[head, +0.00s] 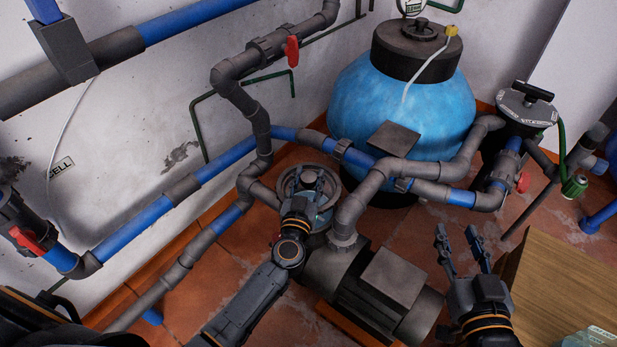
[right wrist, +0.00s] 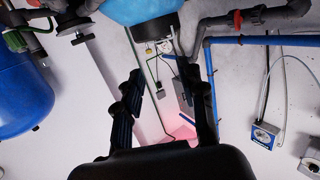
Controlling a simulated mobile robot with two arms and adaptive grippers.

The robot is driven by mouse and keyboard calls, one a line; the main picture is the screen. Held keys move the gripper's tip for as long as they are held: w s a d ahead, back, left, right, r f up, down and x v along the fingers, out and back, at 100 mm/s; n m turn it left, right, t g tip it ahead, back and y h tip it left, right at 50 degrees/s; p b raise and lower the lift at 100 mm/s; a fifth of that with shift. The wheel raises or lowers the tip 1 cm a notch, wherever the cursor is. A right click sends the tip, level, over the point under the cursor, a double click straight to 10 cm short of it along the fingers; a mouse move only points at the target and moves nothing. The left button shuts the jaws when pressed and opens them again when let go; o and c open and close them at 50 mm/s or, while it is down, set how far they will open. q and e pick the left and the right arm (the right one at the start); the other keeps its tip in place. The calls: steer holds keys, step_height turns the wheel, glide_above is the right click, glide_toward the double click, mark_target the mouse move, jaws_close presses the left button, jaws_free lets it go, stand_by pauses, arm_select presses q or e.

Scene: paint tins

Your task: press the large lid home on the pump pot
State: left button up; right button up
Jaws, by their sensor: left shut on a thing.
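The pump pot (head: 322,217) stands at the front of the grey pump, its clear wall partly hidden by my left gripper. The large lid (head: 287,184), a round grey disc with a raised grip in its middle, is at the pot's mouth. My left gripper (head: 308,181) comes from the front and is shut on the lid's grip. I cannot tell whether the lid is fully seated or slightly raised. My right gripper (head: 458,238) is open and empty, well right of the pot; its spread fingers also show in the right wrist view (right wrist: 168,88).
Grey and blue pipes run close around the pot, and the pump motor (head: 372,290) lies right of it. A big blue tank (head: 400,100) stands behind. A wooden box or table (head: 560,270) is at the lower right.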

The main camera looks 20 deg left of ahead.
mark_target(308, 191)
arm_select(q)
steer(key=shift+r, duration=0.1)
arm_select(e)
steer(key=shift+f, duration=0.1)
arm_select(q)
steer(key=shift+p, duration=0.45)
steer(key=shift+f, duration=0.2)
step_height(308, 191, down, 2)
steer(key=shift+f+b, duration=0.2)
steer(key=shift+b, duration=0.8)
steer(key=shift+f, duration=0.1)
steer(key=shift+f+b, duration=0.6)
steer(key=shift+f, duration=0.1)
steer(key=shift+f+b, duration=0.3)
steer(key=shift+f, duration=0.45)
arm_select(e)
steer(key=s+a+r+t+y, duration=0.1)
steer(key=s+r+t+y, duration=0.2)
steer(key=r+t, duration=0.6)
steer(key=shift+s+r, duration=0.15)
steer(key=shift+r, duration=2.2)
